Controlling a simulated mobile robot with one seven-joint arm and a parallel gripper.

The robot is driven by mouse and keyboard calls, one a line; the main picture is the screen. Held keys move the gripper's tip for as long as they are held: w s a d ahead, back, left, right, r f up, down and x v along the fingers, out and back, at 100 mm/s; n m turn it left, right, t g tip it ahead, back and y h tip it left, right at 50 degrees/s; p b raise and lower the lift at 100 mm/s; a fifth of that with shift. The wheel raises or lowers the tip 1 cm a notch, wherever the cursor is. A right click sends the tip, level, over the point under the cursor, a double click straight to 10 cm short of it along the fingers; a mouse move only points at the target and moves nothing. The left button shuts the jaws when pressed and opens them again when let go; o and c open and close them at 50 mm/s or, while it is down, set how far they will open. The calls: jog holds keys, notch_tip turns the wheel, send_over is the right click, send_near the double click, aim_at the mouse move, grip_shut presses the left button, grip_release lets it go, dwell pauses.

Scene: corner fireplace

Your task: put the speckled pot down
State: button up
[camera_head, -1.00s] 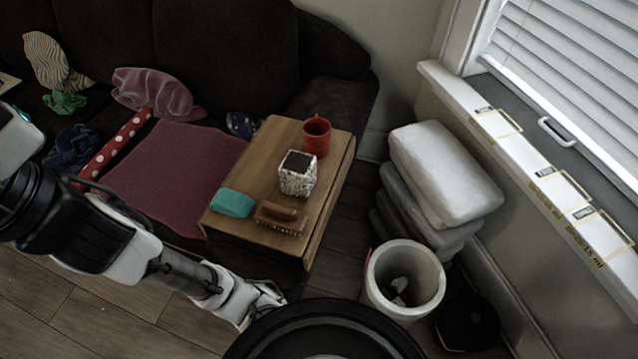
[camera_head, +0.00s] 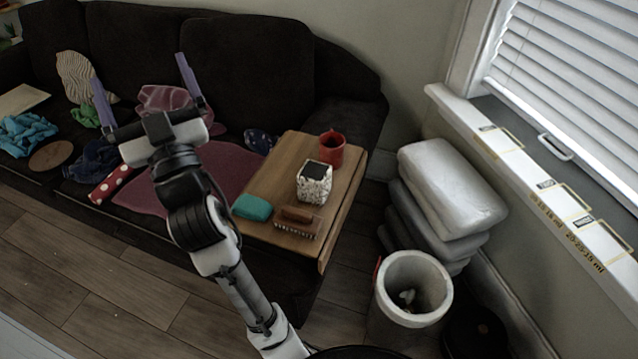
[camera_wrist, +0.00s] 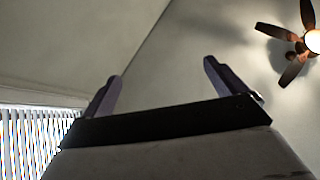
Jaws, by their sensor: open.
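The speckled pot (camera_head: 314,186), white and black with a dark square top, stands upright on the small wooden table (camera_head: 278,178) at the right end of the sofa. My gripper (camera_head: 143,80) is open and empty, raised in front of the sofa to the left of the table, well apart from the pot. Its two purple fingers point up. In the wrist view my gripper (camera_wrist: 162,80) has nothing between its fingers, with only wall and ceiling beyond.
On the table are a red mug (camera_head: 332,150), a teal block (camera_head: 252,207) and a brown brush (camera_head: 298,222) close around the pot. A white bin (camera_head: 413,316) and stacked cushions (camera_head: 452,188) stand right of the table. Cloths lie on the dark sofa (camera_head: 247,65).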

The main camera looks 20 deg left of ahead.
jog(key=w+f+m+h, duration=0.3)
jog(key=w+f+h, duration=0.3)
jog(key=f, duration=0.3)
jog(key=m+g+h+p, duration=0.15)
jog(key=m+h, duration=0.55)
jog(key=h, duration=0.7)
send_near(313, 172)
jog(key=w, duration=0.1)
jog(key=w+p, duration=0.1)
jog(key=w+g, duration=0.1)
jog(key=shift+d+f, duration=0.2)
jog(key=shift+d, duration=0.15)
jog(key=p+x, duration=0.1)
jog(key=x, duration=0.1)
jog(key=p+x, duration=0.1)
jog(key=x, duration=0.2)
jog(key=shift+a+r, duration=0.15)
jog(key=shift+a, duration=0.1)
jog(key=shift+w+f, duration=0.3)
jog(key=shift+w, duration=0.3)
jog(key=shift+c, duration=0.3)
jog(key=shift+r, duration=0.1)
jog(key=c, duration=1.3)
